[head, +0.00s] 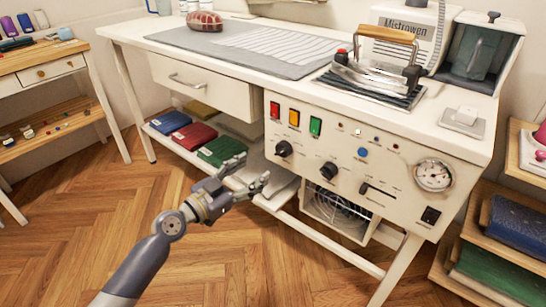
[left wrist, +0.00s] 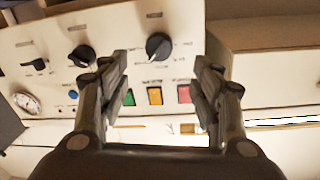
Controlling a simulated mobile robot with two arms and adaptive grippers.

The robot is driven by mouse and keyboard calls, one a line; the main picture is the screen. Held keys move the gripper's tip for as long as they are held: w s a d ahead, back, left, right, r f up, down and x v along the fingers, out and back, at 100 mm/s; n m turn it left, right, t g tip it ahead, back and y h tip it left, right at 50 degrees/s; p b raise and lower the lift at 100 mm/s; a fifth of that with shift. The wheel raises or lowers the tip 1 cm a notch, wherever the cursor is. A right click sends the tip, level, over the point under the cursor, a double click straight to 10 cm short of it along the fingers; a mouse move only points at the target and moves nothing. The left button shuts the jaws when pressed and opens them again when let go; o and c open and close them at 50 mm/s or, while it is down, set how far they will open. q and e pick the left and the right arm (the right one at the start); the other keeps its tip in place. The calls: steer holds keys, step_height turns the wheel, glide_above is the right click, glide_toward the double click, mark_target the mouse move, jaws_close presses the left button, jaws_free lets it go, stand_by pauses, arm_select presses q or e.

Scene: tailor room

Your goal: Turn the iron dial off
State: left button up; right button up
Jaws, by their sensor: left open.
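Two black dials are on the cream front panel (head: 390,185) of the ironing table. The left dial (head: 284,149) is below the coloured buttons, and the right dial (head: 328,170) is lower. Their labels are too small to read, so I cannot tell which is the iron dial. My left gripper (head: 250,172) is open and empty, in front of the panel and left of the dials. In the left wrist view, which shows the panel upside down, the left dial (left wrist: 158,46) appears between the open fingertips, apart from them. The right dial (left wrist: 82,56) is outside them. My right gripper is not in view.
An iron (head: 375,72) rests on its stand on the tabletop. Folded cloths (head: 195,137) lie on the shelf below. The floor in front is clear.

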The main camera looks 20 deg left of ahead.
mark_target(278, 153)
arm_select(q)
steer(key=p+x, duration=0.1)
steer(key=x, duration=0.8)
steer(key=shift+w+d, duration=0.2)
steer(key=shift+w, duration=0.1)
steer(key=shift+w+d, duration=0.25)
steer(key=shift+w, duration=0.2)
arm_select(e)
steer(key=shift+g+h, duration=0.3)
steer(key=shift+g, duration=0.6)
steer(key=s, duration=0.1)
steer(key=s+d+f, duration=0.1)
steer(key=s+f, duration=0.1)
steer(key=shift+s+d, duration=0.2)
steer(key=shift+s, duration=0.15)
arm_select(q)
steer(key=c, duration=1.1)
